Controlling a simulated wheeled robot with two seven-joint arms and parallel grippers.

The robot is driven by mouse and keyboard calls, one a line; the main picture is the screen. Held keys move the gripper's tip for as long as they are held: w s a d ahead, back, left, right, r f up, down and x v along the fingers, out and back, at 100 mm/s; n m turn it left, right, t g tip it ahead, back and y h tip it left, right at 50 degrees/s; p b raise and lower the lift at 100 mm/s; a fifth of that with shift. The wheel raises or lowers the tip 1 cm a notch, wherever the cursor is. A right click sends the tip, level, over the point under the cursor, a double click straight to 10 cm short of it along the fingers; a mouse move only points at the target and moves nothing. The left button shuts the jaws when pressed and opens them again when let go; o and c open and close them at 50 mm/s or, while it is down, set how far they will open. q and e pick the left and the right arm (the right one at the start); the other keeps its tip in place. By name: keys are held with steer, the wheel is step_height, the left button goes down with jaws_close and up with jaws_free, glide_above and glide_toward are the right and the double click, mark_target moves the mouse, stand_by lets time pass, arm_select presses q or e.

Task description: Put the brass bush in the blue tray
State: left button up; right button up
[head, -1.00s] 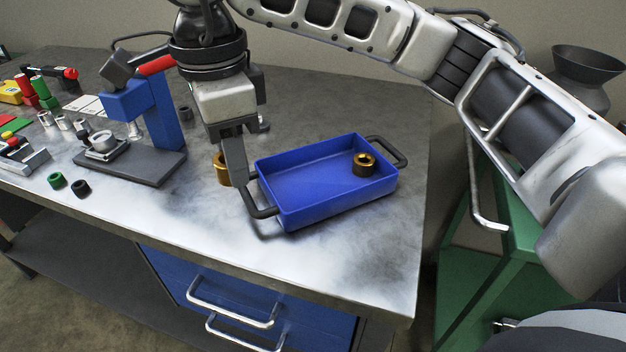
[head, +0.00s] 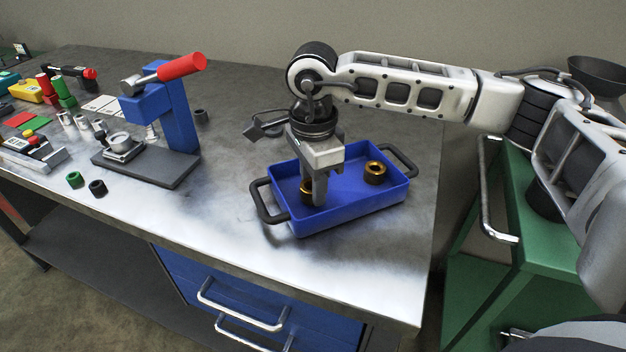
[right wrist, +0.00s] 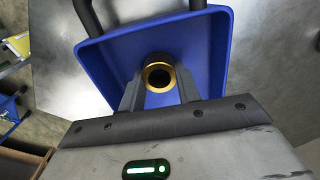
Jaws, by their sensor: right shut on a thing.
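The blue tray (head: 350,215) sits on the metal workbench with a black handle at each end. My right gripper (head: 314,196) reaches down over the left part of the tray, shut on a brass bush (head: 305,191). One finger partly hides this bush in the head view. I cannot tell whether it touches the tray floor. The right wrist view shows the brass bush (right wrist: 158,76) upright between the two fingers, with the tray (right wrist: 205,45) around it. A second brass bush (head: 375,172) stands in the tray's right part. My left gripper is out of view.
A blue press (head: 165,115) with a red handle stands left of the tray. Green and black rings (head: 97,187) and several small tools lie further left. A green cabinet (head: 490,240) stands right of the bench. The bench front is clear.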

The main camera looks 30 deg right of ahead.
steer(key=shift+f, duration=0.15)
steer(key=shift+f, duration=0.1)
steer(key=shift+f+b, duration=0.15)
steer(key=shift+b, duration=0.15)
steer(key=o, duration=1.1)
steer(key=shift+r, duration=0.25)
step_height(320, 180, up, 12)
